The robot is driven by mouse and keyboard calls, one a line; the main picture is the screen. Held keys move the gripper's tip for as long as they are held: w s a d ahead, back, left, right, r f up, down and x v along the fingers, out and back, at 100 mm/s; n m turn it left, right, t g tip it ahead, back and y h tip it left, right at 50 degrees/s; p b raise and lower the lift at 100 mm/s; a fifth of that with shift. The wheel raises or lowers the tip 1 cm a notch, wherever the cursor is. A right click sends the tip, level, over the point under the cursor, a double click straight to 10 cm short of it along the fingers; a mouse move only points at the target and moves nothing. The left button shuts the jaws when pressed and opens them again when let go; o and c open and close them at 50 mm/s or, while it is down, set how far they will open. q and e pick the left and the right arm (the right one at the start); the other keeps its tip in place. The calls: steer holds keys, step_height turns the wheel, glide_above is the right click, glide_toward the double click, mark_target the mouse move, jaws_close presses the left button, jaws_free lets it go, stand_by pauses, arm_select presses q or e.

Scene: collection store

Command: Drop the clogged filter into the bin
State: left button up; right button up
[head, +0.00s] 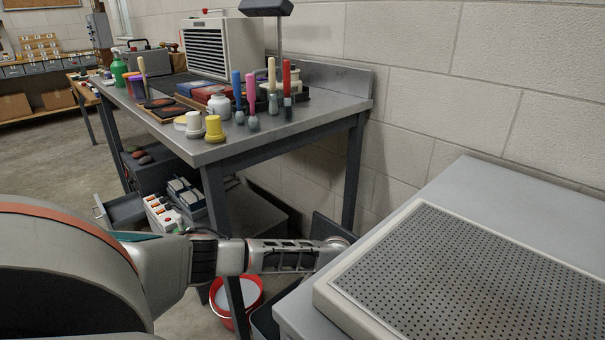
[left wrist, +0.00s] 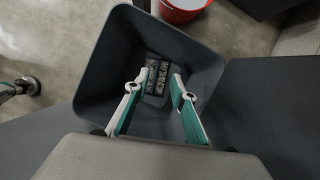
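The bin (left wrist: 95,75) is a dark grey square container seen from above in the left wrist view. A corner of what looks like it shows in the head view (head: 264,324), under my left arm. My left gripper (left wrist: 158,78) points down into the bin, its two green-and-white fingers spread apart. A small dark rectangular piece with lighter grid patches, apparently the clogged filter (left wrist: 154,72), shows between and beyond the fingertips, seemingly at the bin's bottom. I see no clear contact between it and the fingers. My right gripper is in no view.
A red bucket (head: 226,318) stands beside the bin. A grey bench with a perforated plate (head: 470,270) is at the right. A table (head: 290,134) holding bottles, brushes and a louvred unit (head: 208,45) stands behind; an open drawer (head: 124,208) juts out below.

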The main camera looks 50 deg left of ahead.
arm_select(q)
steer(key=v, duration=1)
steer(key=shift+d+r, duration=0.2)
steer(key=shift+r, duration=0.15)
steer(key=shift+w+r, duration=0.1)
